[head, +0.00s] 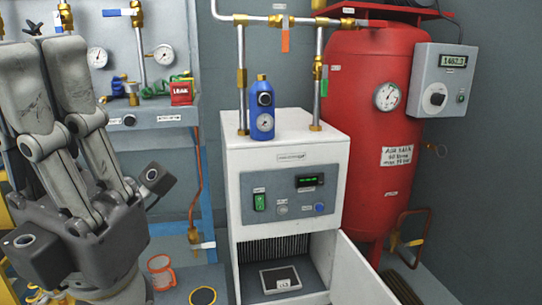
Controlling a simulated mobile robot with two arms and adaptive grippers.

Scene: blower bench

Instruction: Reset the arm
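My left gripper (44,60) is large and close at the left edge of the head view, with its grey fingers pointing up. The fingers look close side by side, but the angle does not show whether they are open or shut. No object shows in them. The gripper covers part of the bench behind it. My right gripper is not in view.
A white machine cabinet (283,160) with an open lower door (357,270) stands mid-view, a blue bottle-shaped unit (262,105) on top. A red tank (370,130) is at right. Gauges and a red LEAK box (181,93) are behind.

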